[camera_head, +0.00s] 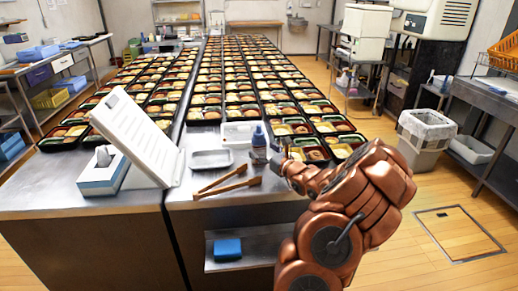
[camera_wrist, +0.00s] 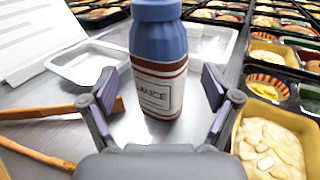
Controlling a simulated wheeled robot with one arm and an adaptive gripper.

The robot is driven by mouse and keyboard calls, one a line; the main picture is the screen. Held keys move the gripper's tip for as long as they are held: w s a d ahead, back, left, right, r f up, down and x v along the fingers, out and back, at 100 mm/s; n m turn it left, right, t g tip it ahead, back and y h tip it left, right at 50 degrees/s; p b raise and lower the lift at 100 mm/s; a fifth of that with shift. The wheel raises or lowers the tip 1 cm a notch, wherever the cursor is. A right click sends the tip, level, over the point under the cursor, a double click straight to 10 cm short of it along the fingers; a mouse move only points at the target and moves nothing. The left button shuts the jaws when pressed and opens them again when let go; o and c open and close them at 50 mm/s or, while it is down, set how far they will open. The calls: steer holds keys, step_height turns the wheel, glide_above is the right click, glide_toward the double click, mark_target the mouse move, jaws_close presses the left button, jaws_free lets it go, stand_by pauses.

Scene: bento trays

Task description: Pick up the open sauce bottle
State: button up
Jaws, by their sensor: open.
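The sauce bottle (camera_wrist: 158,75) stands upright on the steel table. It has a blue top and a white label with dark red bands and the word "SAUCE". In the head view the sauce bottle (camera_head: 259,143) is near the table's front, just left of my copper-coloured arm. My gripper (camera_wrist: 158,92) is open, with its two fingers spread to either side of the bottle's lower body. The bottle appears between or just beyond the fingertips; I cannot tell if either finger touches it. In the head view my gripper (camera_head: 281,150) is partly hidden by my arm.
Wooden tongs (camera_head: 228,182) lie left of the bottle. An empty metal tray (camera_head: 211,159) and a white tray (camera_head: 240,133) are behind them. A bento tray with creamy food (camera_wrist: 268,145) is close on the right. A white board (camera_head: 135,132) and tissue box (camera_head: 103,173) stand left.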

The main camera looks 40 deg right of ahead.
steer(key=shift+w+d, duration=0.1)
steer(key=shift+w, duration=1.2)
steer(key=c, duration=0.8)
